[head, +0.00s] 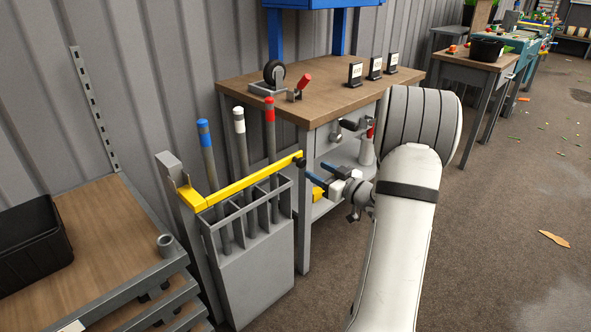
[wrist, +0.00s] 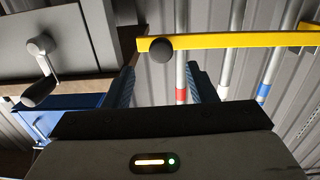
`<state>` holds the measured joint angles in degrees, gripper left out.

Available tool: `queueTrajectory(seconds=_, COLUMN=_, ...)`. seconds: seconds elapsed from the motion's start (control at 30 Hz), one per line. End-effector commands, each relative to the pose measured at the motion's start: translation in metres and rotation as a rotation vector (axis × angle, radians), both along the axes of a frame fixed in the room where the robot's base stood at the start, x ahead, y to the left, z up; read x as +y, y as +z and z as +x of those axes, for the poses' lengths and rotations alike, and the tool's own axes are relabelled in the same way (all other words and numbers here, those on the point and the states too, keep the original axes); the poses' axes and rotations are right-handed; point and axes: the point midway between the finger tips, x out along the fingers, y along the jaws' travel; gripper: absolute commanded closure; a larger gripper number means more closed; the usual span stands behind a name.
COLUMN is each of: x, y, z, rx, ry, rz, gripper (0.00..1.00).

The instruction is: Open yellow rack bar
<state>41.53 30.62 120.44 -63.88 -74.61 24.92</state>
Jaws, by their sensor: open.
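The yellow rack bar (head: 245,184) runs level across the front top of a grey rack (head: 255,265), from a hinge at a left post to a black knob (head: 301,161) at its right end. Behind it stand poles with blue, white and red tops. My gripper (head: 314,172) is at the right of the knob, blue fingers pointing at it. In the wrist view, the open gripper (wrist: 162,72) has the yellow bar (wrist: 240,40) ahead, and the round knob (wrist: 161,49) lies just beyond and between the fingertips. I cannot tell whether they touch.
A wooden workbench (head: 300,93) with a caster, a red clamp and small black signs stands behind my gripper. A wooden-topped grey cart (head: 105,235) with a black bin (head: 30,245) is at the left. Open floor (head: 500,220) lies to the right.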

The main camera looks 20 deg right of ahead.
Motion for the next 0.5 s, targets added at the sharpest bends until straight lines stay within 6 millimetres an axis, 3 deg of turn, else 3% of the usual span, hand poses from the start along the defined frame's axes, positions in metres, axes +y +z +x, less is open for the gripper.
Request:
queueTrajectory(seconds=0.17, x=0.002, y=-0.003, z=0.005, rx=-0.023, ry=0.029, rz=0.022, gripper=0.49)
queueTrajectory(seconds=0.5, x=0.020, y=-0.004, z=0.054, rx=-0.023, ry=0.029, rz=0.022, gripper=0.49)
